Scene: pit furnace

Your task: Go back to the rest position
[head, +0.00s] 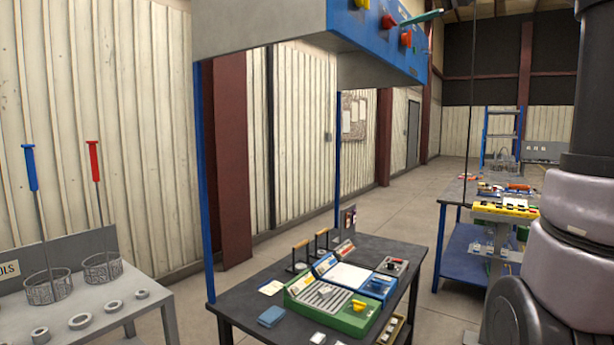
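My gripper is not in the head view. Part of my arm, with dark and pale grey links, fills the right edge of the picture and hides what lies behind it. Whether my gripper is open or shut, and whether it holds anything, does not show.
A dark table (240,306) with a green-framed device (350,318) stands at bottom centre, under a blue-edged overhead panel (350,28). A grey tool bench (150,305) with wire baskets is at left. A blue workbench (455,250) stands at right. Floor (400,205) is clear behind.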

